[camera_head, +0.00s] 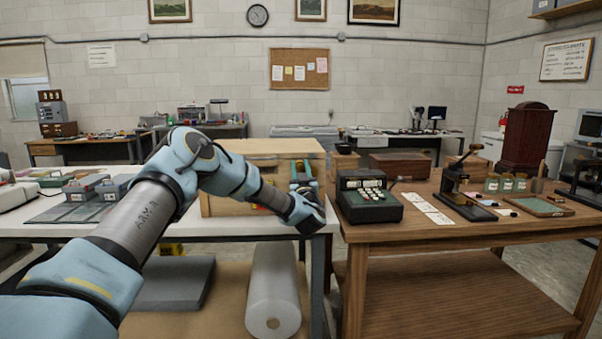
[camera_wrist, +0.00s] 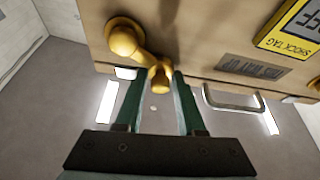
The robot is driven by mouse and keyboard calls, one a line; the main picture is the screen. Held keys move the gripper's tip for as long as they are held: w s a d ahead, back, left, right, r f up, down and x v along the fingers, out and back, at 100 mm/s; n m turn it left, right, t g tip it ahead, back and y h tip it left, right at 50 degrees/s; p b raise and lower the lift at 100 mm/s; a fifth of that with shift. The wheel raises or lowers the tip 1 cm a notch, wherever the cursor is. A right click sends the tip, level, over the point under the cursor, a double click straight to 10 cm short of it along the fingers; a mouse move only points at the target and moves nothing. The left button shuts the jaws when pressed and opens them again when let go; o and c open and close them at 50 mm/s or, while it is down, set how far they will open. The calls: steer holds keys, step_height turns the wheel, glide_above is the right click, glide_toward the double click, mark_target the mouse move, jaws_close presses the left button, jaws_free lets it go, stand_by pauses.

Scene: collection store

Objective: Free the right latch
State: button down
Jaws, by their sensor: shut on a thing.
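The latch (camera_wrist: 125,38) is a yellow-brass turning handle on the face of a plywood crate, seen close up in the wrist view. Its round boss sits on the wood, and its arm runs to a knob at the crate's edge. My gripper (camera_wrist: 160,82) is shut on the knob, with one green finger on each side. The wooden crate (camera_head: 268,147) stands on the white table in the head view. My arm reaches to the crate's right end there and hides the latch.
A yellow shock tag (camera_wrist: 292,28), an upside-down printed label (camera_wrist: 253,68) and a metal handle (camera_wrist: 233,103) are on the crate. A black adding machine (camera_head: 368,197) stands on the wooden table just right. A bubble-wrap roll (camera_head: 273,290) is below.

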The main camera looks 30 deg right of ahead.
steer(key=f+n+y+b, duration=0.1)
steer(key=n+b, duration=0.2)
steer(key=f+n+y+b, duration=0.1)
steer(key=n+y+b, duration=0.1)
steer(key=n+b, duration=0.1)
steer(key=f+n+y+b, duration=0.1)
steer(key=n+b, duration=0.2)
steer(key=b, duration=0.1)
steer(key=shift+w+a+f+y, duration=0.1)
steer(key=shift+w+a+y, duration=0.05)
steer(key=shift+a+y, duration=0.15)
steer(key=shift+n, duration=0.3)
steer(key=c, duration=0.7)
jaws_free()
steer(key=b+v, duration=0.2)
steer(key=v, duration=0.8)
steer(key=shift+s+f, duration=0.2)
steer(key=shift+s, duration=0.15)
